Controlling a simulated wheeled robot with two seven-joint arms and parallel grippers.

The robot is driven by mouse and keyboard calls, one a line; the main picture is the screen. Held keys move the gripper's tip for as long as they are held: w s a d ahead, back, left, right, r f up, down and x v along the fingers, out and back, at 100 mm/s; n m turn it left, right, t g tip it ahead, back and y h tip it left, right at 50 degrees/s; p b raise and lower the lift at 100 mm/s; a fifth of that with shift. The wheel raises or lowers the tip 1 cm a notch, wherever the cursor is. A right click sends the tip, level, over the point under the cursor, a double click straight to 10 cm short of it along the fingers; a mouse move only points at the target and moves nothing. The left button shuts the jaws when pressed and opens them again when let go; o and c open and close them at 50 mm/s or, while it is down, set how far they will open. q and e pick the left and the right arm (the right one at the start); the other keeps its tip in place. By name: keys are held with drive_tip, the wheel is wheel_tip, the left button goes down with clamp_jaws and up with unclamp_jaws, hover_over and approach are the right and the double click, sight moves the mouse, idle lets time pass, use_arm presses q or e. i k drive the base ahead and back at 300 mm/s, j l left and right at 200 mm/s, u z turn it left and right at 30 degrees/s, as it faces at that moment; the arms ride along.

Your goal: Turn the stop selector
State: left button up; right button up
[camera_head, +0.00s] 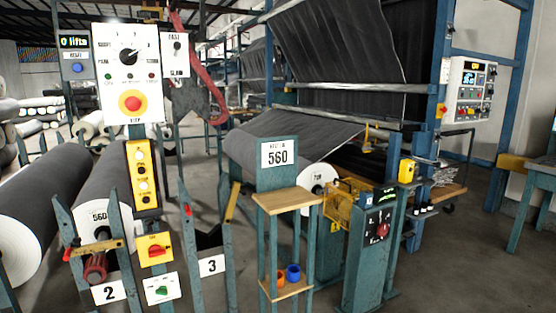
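Several controls could be the stop selector, and I cannot tell which one the name means. A white panel (112,82) at the upper left carries a black rotary knob (129,57) on a dial. Below the knob is a red button (131,103) on a yellow round base, with lettering under it that seems to read STOP. Lower down, a red rotary handle (156,250) sits on a yellow plate, and a green rotary handle (162,290) sits on a white plate. A teal box (368,262) at right has a red and black rotary switch (382,230). Neither gripper shows.
Large grey rolls (38,205) lie at the left. Teal posts and plates numbered 2 and 3 stand in front. A blue fabric frame fills the back. Grey floor (455,265) is open at the right.

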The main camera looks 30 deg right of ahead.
sight(127, 57)
drive_tip(key=i+j, duration=0.1)
drive_tip(key=j, duration=0.3)
drive_tip(key=i+j, duration=0.15)
drive_tip(key=j, duration=0.25)
drive_tip(key=i+j, duration=0.1)
drive_tip(key=j, duration=0.35)
drive_tip(key=i+j, duration=0.15)
drive_tip(key=j, duration=0.25)
drive_tip(key=i+j, duration=0.1)
drive_tip(key=j, duration=0.3)
drive_tip(key=i+j, duration=0.1)
drive_tip(key=j, duration=0.3)
